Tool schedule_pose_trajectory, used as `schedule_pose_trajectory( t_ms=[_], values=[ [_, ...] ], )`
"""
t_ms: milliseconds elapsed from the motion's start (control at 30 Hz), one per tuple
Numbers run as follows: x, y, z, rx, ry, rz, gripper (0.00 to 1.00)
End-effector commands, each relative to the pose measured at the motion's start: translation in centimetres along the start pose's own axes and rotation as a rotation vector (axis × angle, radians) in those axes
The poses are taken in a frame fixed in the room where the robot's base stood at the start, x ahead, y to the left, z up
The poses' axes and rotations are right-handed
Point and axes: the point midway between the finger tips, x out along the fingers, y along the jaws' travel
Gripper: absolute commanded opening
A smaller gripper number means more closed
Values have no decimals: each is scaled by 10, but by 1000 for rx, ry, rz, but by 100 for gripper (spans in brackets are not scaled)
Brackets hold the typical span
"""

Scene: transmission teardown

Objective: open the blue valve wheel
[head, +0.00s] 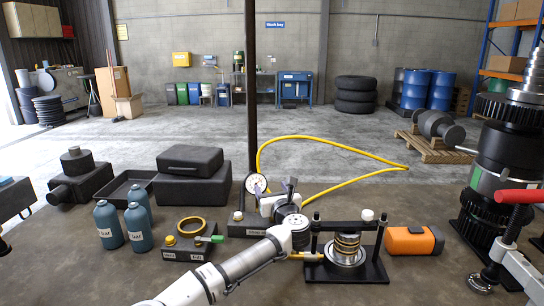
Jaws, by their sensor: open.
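I cannot make out a blue valve wheel in the head view; my arm and gripper may hide it. My gripper (285,190) is at the end of my white arm, near the middle of the view. Its dark fingers point away from me, and they look apart and empty. A round white gauge (255,183) stands just left of it, and a small dark box (243,226) with a label sits below the gauge. Whether the fingers touch anything is hidden.
A black press frame (372,262) and an orange case (413,241) are at right. A yellow hose (340,145) loops behind. A black pole (251,90) rises behind the gauge.

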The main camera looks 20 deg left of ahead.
Motion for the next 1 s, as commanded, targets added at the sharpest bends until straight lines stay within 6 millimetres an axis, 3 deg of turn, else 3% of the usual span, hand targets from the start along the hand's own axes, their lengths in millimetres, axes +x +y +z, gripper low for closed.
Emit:
schedule_pose_trajectory(
  t_ms=[300,533,700,1000],
  values=[
    [-1,-1,80,0,-5,-1,67],
    [-1,-1,130,0,-2,0,67],
    [0,0,152,0,-1,1,67],
    [0,0,160,1,1,0,67]
  ],
)
